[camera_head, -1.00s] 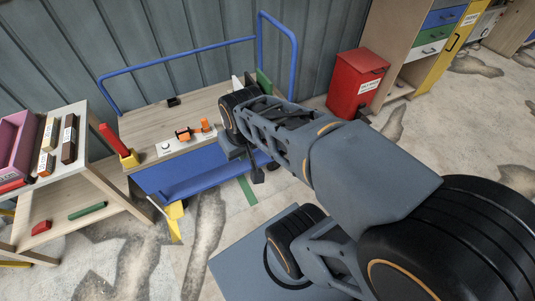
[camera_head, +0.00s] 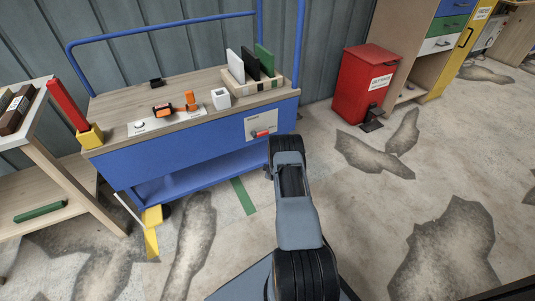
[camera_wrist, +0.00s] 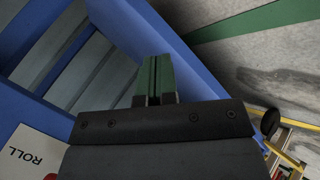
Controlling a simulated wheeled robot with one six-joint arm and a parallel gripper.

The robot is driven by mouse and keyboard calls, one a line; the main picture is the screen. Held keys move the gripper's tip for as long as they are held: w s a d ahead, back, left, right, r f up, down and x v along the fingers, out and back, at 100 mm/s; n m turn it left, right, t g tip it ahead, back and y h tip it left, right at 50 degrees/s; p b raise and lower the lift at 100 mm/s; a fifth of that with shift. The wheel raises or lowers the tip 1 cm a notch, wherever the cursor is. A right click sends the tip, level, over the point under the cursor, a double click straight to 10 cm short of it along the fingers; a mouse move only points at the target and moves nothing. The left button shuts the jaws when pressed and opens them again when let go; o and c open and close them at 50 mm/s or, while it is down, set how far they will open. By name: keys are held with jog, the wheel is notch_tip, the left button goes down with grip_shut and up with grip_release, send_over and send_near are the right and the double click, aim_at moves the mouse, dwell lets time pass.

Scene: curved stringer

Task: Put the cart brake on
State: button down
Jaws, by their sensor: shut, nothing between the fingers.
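The cart (camera_head: 190,143) is blue with a wooden top and a blue push rail. A pale panel (camera_head: 254,119) on its front face carries a red handle (camera_head: 262,133). In the wrist view, the panel (camera_wrist: 28,150) reads "ROLL", with a bit of red at the bottom edge. A yellow pedal-like part (camera_head: 152,232) hangs by the cart's front left corner. My gripper (camera_wrist: 154,64) is shut and empty, its green fingertips over the cart's blue edge (camera_wrist: 160,35), the panel at lower left. My arm hides the gripper in the head view.
Small items and an upright-slot rack (camera_head: 262,86) stand on the cart top. A red bin (camera_head: 362,85) with a pedal is to the right. A shelf table (camera_head: 60,190) stands close at the left. The floor right of my arm is clear.

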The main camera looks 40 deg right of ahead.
aim_at(260, 133)
jog(key=d+f+n+t+h+b, duration=0.25)
jog(key=f+n+t, duration=0.3)
jog(key=f, duration=0.45)
notch_tip(260, 133, up, 14)
jog(key=s+a+n+t+y+b, duration=0.1)
jog(key=n+t, duration=0.5)
jog(key=n, duration=0.4)
jog(key=a+n+t+y+b, duration=0.1)
jog(key=n+t, duration=0.6)
jog(key=n, duration=0.3)
jog(key=shift+s+f+n, duration=0.25)
jog(key=shift+s+n, duration=0.1)
jog(key=shift+t+y, duration=0.25)
jog(key=s+a+r+x, duration=0.1)
jog(key=s+r+x, duration=0.1)
jog(key=x, duration=1)
jog(key=shift+w+d+r, duration=0.3)
